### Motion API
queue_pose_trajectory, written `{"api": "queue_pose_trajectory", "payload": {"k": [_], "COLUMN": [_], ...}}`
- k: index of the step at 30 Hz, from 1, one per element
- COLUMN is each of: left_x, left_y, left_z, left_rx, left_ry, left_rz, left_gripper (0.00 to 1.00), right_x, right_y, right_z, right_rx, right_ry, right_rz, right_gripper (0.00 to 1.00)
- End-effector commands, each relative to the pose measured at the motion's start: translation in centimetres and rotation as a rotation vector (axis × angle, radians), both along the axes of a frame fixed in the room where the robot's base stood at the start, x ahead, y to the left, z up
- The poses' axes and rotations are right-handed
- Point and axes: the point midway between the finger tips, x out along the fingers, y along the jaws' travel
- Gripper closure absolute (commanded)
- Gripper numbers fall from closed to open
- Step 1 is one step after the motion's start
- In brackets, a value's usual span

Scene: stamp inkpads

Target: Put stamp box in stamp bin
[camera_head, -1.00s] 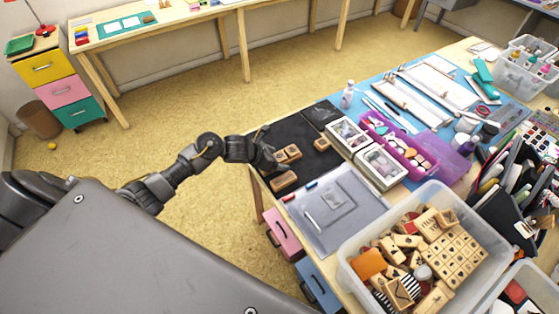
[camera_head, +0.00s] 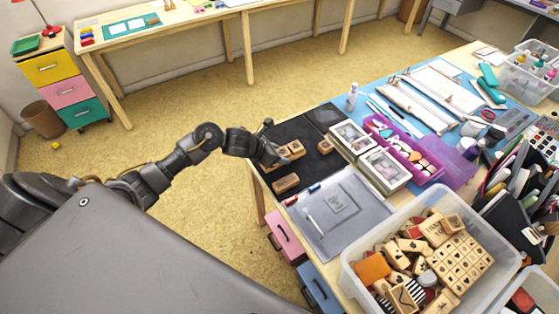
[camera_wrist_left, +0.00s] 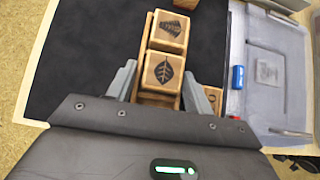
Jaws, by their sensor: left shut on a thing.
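The stamp box (camera_wrist_left: 152,97) is a small wooden tray holding stamp cubes, one with a leaf print and one with a patterned print on top. My left gripper (camera_wrist_left: 164,72) is shut on it, with one finger at each long side. I cannot tell how far the box is above the mat. The stamp bin (camera_head: 348,262) is a clear plastic bin full of wooden stamps at the lower right. My right gripper is not in view.
The black mat (camera_head: 305,170) bears another wooden block (camera_head: 286,183) and a small block (camera_head: 325,147). A grey clear sheet case (camera_head: 335,225) lies between mat and bin. White-framed boxes (camera_head: 385,170) and a purple case (camera_head: 432,170) stand behind it.

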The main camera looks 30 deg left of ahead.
Motion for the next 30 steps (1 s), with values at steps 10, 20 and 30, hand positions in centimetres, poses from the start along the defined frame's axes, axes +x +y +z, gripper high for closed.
{"api": "queue_pose_trajectory", "payload": {"k": [10, 20, 30], "left_x": [-5.1, -11.3, -13.8], "left_y": [0.0, -0.3, -0.3], "left_z": [5.9, 8.4, 9.5], "left_rx": [0.006, 0.003, 0.001], "left_ry": [-0.004, 0.001, 0.002], "left_rz": [-0.006, -0.004, 0.0], "left_gripper": [0.76, 0.76, 0.76], "right_x": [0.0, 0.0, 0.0], "right_y": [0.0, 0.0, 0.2], "right_z": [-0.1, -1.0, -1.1], "right_rx": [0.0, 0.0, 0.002], "right_ry": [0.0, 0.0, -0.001], "right_rz": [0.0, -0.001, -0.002], "right_gripper": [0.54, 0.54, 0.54]}}
